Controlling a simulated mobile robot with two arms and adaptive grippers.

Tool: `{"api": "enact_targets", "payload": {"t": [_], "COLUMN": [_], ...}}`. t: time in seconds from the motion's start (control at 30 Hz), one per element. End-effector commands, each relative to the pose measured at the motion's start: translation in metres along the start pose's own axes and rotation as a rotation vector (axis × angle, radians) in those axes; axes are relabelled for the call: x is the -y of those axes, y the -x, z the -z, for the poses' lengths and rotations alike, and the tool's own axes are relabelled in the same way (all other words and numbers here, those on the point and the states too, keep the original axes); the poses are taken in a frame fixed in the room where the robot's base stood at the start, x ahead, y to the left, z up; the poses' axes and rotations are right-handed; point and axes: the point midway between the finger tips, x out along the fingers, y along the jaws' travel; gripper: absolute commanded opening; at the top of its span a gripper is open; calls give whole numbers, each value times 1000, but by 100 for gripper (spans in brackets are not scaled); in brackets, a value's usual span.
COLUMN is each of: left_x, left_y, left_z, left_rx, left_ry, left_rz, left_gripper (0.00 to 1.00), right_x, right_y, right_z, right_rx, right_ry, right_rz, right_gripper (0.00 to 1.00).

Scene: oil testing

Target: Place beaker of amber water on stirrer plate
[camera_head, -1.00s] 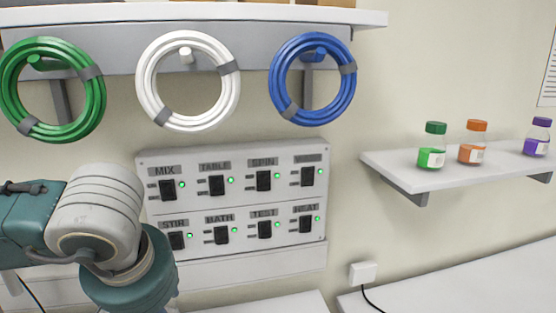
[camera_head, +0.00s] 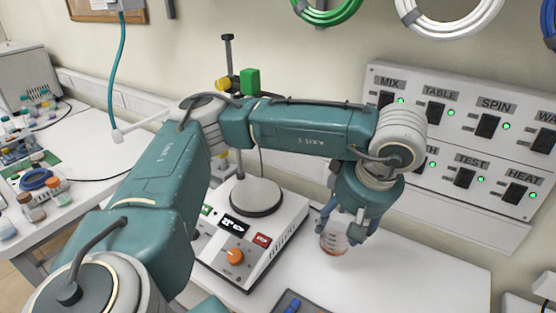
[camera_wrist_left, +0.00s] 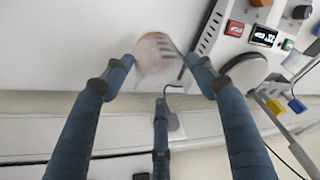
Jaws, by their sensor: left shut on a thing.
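The clear beaker (camera_head: 334,241) with a little amber liquid at its bottom is on or just above the white bench, right of the stirrer. My left gripper (camera_head: 343,228) comes down from above and is shut on it. The fingers hide part of its wall. In the left wrist view the beaker (camera_wrist_left: 154,50) sits between the fingertips of my left gripper (camera_wrist_left: 158,66). The white stirrer has a round grey plate (camera_head: 255,196), bare on top, with an orange knob on its front. The plate also shows in the left wrist view (camera_wrist_left: 244,72). My right gripper is not in view.
A stand with a rod (camera_head: 229,60) and a green clamp (camera_head: 250,81) rises behind the stirrer. A dark tray (camera_head: 300,303) lies at the front. The switch panel (camera_head: 460,140) is on the wall behind. The bench right of the beaker is clear.

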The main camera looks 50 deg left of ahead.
Motion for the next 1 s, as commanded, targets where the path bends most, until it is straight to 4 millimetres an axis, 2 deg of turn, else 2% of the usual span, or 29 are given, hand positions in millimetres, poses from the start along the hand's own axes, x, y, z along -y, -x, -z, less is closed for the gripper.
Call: {"api": "enact_targets", "payload": {"t": [0.17,0.33,0.43,0.53,0.8,1.0], "left_x": [4,3,1,1,0,-1], "left_y": [-30,-58,-67,-73,-104,-104], "left_z": [-3,-13,-16,-18,-28,-29], "left_rx": [-3,-2,-3,-3,-3,-4], "left_ry": [63,61,62,61,60,61], "left_rz": [40,36,34,34,33,31], "left_gripper": [17,16,16,16,16,16], "right_x": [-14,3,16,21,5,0], "right_y": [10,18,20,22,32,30], "right_z": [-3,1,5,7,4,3], "right_rx": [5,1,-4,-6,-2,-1], "right_ry": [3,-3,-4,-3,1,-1], "right_rz": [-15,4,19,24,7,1], "right_gripper": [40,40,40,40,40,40]}}
